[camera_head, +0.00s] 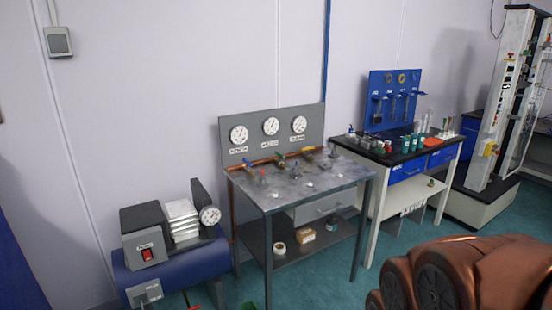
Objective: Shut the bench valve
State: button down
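A grey metal bench (305,186) stands against the wall near the middle of the view. A copper pipe (265,160) runs along the back of its top. Small valve fittings sit along this pipe, including one with a yellow part (308,149) and one with a yellow-green body (281,160). The valves are too small to tell which are open or shut. My gripper is not visible; a copper-brown body with dark round parts fills the lower right corner.
A grey panel with several dials (285,116) rises behind the bench top. A blue machine with a red switch (147,254) stands at left. A white-legged table (406,158) with bottles and a blue tool board (394,98) is at right. Green floor (335,272) is open in front.

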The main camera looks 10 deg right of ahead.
aim_at(248, 164)
jog(key=z, duration=0.1)
jog(key=i, duration=0.7)
jog(key=u, duration=0.85)
jog(key=i, duration=0.65)
jog(key=u, duration=0.75)
